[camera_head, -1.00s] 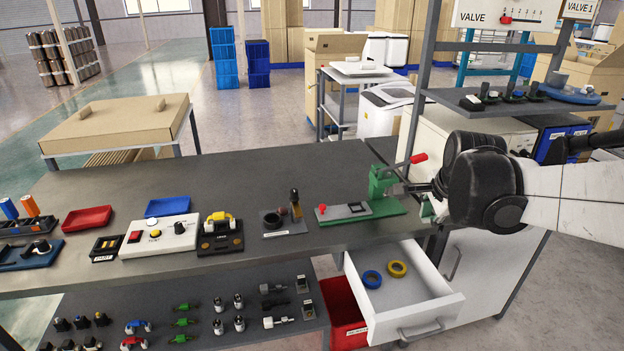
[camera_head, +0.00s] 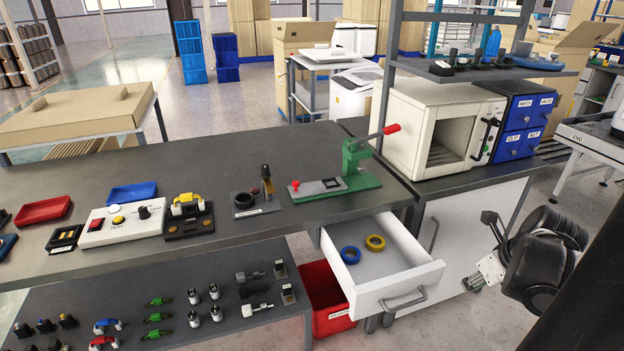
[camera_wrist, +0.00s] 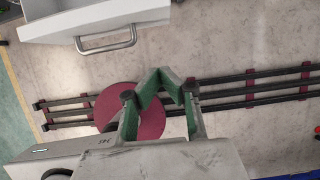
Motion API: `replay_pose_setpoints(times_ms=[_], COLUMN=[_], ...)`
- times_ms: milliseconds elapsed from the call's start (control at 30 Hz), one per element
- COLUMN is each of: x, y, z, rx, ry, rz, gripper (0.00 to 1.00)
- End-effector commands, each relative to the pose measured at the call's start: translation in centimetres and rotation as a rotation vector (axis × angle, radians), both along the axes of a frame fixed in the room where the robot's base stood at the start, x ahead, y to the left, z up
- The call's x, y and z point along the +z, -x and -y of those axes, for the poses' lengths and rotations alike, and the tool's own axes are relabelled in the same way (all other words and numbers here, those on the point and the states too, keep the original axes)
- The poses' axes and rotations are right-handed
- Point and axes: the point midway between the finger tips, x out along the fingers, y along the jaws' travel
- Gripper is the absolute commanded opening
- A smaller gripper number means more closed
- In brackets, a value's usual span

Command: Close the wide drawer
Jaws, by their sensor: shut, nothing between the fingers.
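The wide drawer (camera_head: 385,285) is white with a grey bar handle (camera_head: 404,299). It stands pulled out from under the workbench's right part, holding a blue ring (camera_head: 350,255) and a yellow ring (camera_head: 375,243). In the wrist view its front (camera_wrist: 95,20) and handle (camera_wrist: 107,40) show at the top left. My gripper (camera_wrist: 170,80) has green fingers that are shut and empty. In the head view, my gripper (camera_head: 474,284) is right of the drawer, apart from its handle, and partly hidden by my wrist.
A white cabinet door (camera_head: 450,245) is right of the drawer. A red bin (camera_head: 328,300) stands below and left of it. A green lever press (camera_head: 358,165) is on the bench above.

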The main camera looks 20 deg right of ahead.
Motion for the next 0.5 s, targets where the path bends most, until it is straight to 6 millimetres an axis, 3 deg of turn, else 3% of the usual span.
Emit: replay_pose_setpoints(times_ms=[500], x=[-6.9], y=[-2.8], z=[0.3], rx=[0.006], ry=[0.004], rz=[0.0], gripper=[0.0])
